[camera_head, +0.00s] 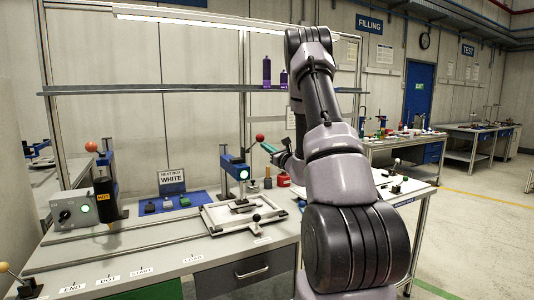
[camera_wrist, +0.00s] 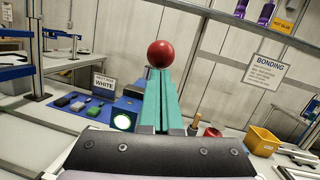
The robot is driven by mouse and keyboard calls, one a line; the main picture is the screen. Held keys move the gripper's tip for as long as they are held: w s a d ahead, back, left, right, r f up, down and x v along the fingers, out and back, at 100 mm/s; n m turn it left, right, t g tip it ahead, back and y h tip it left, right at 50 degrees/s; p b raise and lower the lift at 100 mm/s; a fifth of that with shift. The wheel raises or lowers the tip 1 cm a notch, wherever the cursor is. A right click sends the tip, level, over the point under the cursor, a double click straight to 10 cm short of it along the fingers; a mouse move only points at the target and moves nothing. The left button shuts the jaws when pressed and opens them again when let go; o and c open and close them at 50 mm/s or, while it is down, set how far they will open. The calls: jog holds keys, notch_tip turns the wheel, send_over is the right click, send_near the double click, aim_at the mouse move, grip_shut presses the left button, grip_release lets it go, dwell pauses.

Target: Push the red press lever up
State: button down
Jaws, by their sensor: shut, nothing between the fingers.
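The red ball knob (camera_head: 260,138) of the press lever sits up and to the right of the blue press (camera_head: 234,167) on the workbench. My gripper (camera_head: 267,146) has teal fingers, shut and empty, pointing up-left with the tips at or just below the knob. In the wrist view the red knob (camera_wrist: 160,54) shows right beyond the tips of my shut gripper (camera_wrist: 160,70). I cannot tell whether they touch. The lever's rod is mostly hidden behind the fingers in the wrist view. A lit green-white lamp (camera_wrist: 122,122) is on the press.
A white frame fixture (camera_head: 240,215) lies in front of the press. A blue tray (camera_head: 168,205) with small blocks and a WHITE sign (camera_head: 172,182) stand to the left. Another press with an orange knob (camera_head: 91,146) is farther left. A shelf (camera_head: 150,88) runs above. A yellow bin (camera_wrist: 262,140) is at right.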

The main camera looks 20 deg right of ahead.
jog(key=w+r+g, duration=0.1)
jog(key=r, duration=0.1)
jog(key=w+r+g, duration=0.2)
jog(key=r, duration=0.1)
jog(key=w+r+g+h, duration=0.1)
jog(key=r, duration=0.2)
jog(key=shift+w+a+r+m+g, duration=0.15)
jog(key=shift+w+r+m+g, duration=0.15)
jog(key=shift+w+g, duration=0.1)
jog(key=w+r, duration=0.5)
jog(key=w, duration=0.8)
jog(key=shift+a+r, duration=0.2)
jog(key=shift+w+a+f, duration=0.1)
jog(key=shift+w+f, duration=0.05)
